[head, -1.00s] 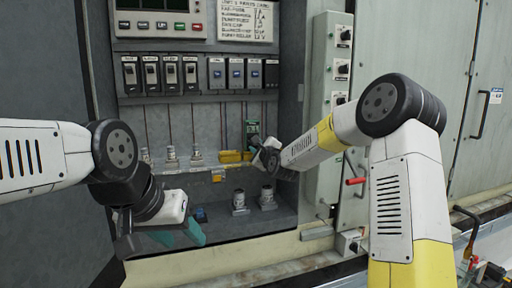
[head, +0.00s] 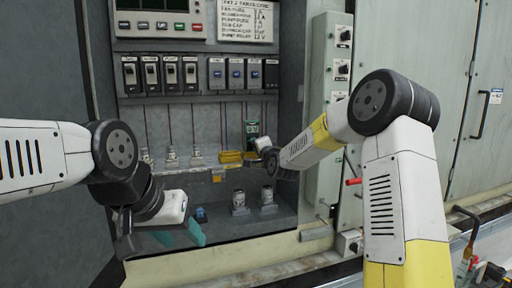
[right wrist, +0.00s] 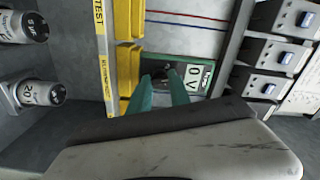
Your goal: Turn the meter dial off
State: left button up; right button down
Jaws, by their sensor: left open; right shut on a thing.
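The meter is a small green unit (head: 251,129) on the back wall of the cabinet. In the right wrist view it shows a green body with a white face marked "0 V" (right wrist: 194,78). Its dark dial (right wrist: 167,74) sits between the teal fingertips of my right gripper (right wrist: 165,82), which is shut on it. In the head view my right gripper (head: 262,146) is at the meter's lower edge, its fingers mostly hidden by the wrist. My left gripper (head: 182,236) is open and empty, low at the front left of the cabinet, well away from the meter.
Yellow test pieces (head: 230,157) sit left of the meter on a narrow ledge. Labelled cylinders (head: 238,202) stand on the cabinet floor below. Rows of breakers (head: 236,73) are above. A switch strip (head: 341,69) stands at right.

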jog(key=shift+f+n, duration=0.1)
jog(key=shift+n, duration=3.9)
jog(key=c, duration=1.2)
grip_release()
jog(key=shift+s, duration=0.1)
jog(key=v, duration=0.7)
jog(key=shift+s+d, duration=0.1)
jog(key=shift+s, duration=0.2)
